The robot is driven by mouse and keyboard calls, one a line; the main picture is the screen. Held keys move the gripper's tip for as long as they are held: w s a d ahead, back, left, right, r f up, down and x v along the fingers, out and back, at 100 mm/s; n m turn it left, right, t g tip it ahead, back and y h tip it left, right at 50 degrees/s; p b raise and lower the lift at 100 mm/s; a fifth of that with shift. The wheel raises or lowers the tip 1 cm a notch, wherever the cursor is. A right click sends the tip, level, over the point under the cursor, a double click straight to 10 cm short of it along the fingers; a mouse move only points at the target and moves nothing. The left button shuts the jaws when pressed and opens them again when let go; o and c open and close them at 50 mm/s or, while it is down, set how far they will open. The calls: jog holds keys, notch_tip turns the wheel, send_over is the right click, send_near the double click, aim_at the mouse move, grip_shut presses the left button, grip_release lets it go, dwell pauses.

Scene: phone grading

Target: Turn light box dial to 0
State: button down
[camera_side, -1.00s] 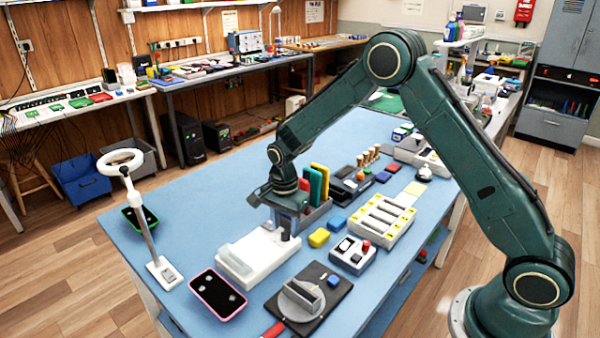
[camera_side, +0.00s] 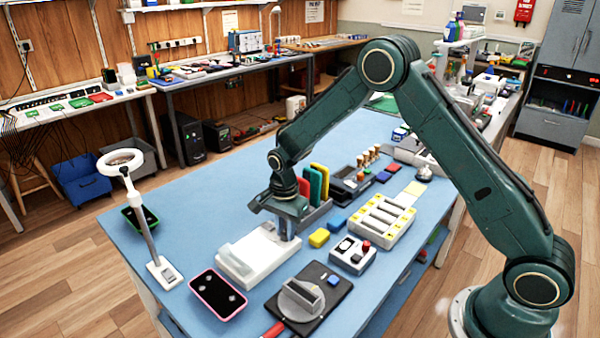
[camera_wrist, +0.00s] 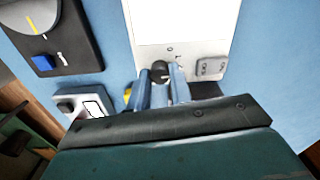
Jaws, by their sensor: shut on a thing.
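The white light box (camera_side: 243,262) lies flat on the blue table in the side view, and its bright panel (camera_wrist: 185,22) fills the top of the wrist view. Its small dark dial (camera_wrist: 160,69) sits at the box's near edge, with small marks printed beside it. My gripper (camera_side: 286,232) points down at that end of the box. In the wrist view, my gripper (camera_wrist: 161,76) has its two blue fingers on either side of the dial and is shut on it. The dial is hidden in the side view, and its setting is too small to read.
A grey switch plate (camera_wrist: 211,67) sits beside the dial. Coloured upright slabs (camera_side: 319,182) stand behind my gripper.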

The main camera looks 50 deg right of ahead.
jog(key=shift+n, duration=0.4)
jog(key=n, duration=1.1)
dwell(0.3)
jog(key=c, duration=1.3)
grip_release()
jog(key=shift+o, duration=0.2)
jog(key=shift+r, duration=0.15)
